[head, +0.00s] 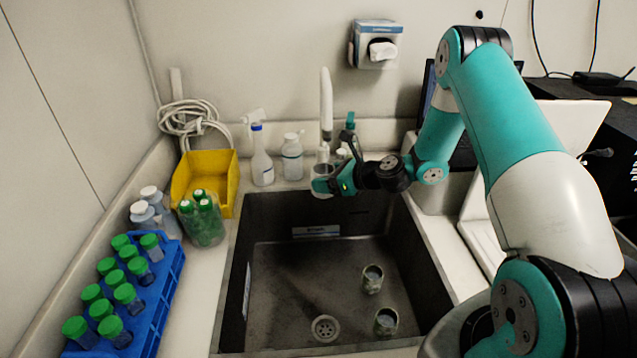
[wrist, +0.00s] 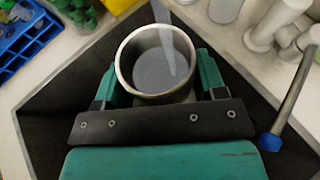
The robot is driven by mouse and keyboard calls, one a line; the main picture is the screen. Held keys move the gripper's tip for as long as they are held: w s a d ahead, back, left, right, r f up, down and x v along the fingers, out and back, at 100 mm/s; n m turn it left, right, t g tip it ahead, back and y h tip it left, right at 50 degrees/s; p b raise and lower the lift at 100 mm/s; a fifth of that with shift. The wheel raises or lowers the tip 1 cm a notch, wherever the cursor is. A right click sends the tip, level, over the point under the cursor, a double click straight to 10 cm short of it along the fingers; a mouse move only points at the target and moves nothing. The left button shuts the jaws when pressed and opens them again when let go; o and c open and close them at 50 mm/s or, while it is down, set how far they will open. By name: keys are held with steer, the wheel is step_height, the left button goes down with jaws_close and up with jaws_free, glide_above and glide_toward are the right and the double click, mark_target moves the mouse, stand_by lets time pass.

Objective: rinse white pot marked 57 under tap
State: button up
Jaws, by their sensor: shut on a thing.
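My gripper (head: 324,184) is at the back of the sink, below the white tap (head: 326,105). It is shut on a pale round pot (head: 321,194). In the wrist view the pot (wrist: 150,72) is between the green fingers of my gripper (wrist: 160,80), its open mouth facing the camera. A pale, see-through streak, which looks like running water, reaches into its grey inside. No number is readable on the pot. The dark sink (head: 280,285) lies below and in front of the gripper.
Two small pots (head: 372,279) (head: 386,321) stand in the sink near the drain (head: 325,328). A spray bottle (head: 262,160) and a white bottle (head: 292,158) stand behind the sink. A yellow bin (head: 205,168) and blue rack (head: 155,285) are on the left.

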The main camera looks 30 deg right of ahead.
steer(key=s+a, duration=0.1)
steer(key=s, duration=0.6)
steer(key=shift+s, duration=0.3)
steer(key=shift+r, duration=0.1)
stand_by(1.1)
steer(key=s+r+p, duration=0.2)
steer(key=s+r, duration=0.2)
steer(key=s, duration=0.1)
steer(key=shift+a, duration=0.45)
